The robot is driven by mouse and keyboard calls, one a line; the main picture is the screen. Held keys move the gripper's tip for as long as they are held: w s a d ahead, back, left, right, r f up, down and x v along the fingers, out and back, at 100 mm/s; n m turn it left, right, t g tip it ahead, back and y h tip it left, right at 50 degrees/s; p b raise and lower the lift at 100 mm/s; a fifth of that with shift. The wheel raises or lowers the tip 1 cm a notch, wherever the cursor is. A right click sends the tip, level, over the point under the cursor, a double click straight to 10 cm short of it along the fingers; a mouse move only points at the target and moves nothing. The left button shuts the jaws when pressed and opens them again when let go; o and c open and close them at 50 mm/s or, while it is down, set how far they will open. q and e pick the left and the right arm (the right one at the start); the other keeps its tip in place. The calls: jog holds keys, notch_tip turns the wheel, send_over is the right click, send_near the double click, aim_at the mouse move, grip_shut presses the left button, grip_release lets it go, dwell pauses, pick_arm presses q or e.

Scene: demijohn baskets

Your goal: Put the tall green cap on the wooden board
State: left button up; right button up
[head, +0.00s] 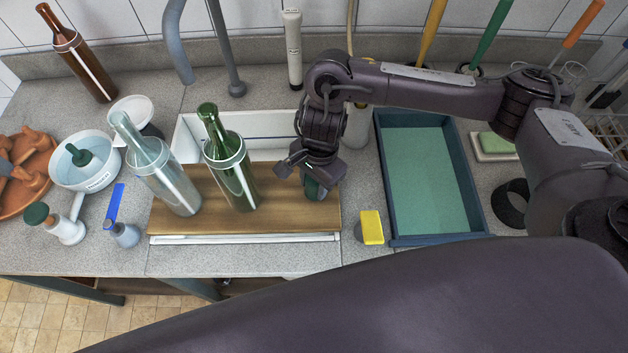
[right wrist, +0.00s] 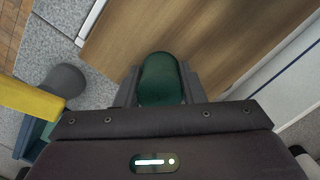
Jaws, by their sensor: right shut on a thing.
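My right gripper (head: 303,177) is shut on the tall green cap (head: 314,188), a dark green rounded piece, and holds it over the right end of the wooden board (head: 285,217). In the right wrist view the cap (right wrist: 160,78) shows between the fingers, with the brown board (right wrist: 200,35) behind it. I cannot tell whether the cap touches the board. The board lies across a white sink. My left gripper is not in view.
A green bottle (head: 232,170) and a clear bottle (head: 168,176) stand on the board, left of the gripper. A yellow block (head: 371,227) and a blue tray (head: 385,190) are to the right. A white bowl (head: 72,178) holding another green piece is at the left. The board's front right is clear.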

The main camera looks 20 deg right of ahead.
jog(key=shift+f, duration=0.15)
jog(key=o, duration=1)
jog(key=shift+c, duration=0.2)
jog(key=r, duration=0.4)
jog(key=d+r, duration=0.1)
jog(key=r, duration=0.7)
jog(key=shift+w+d+r, duration=0.15)
jog(key=shift+w, duration=0.2)
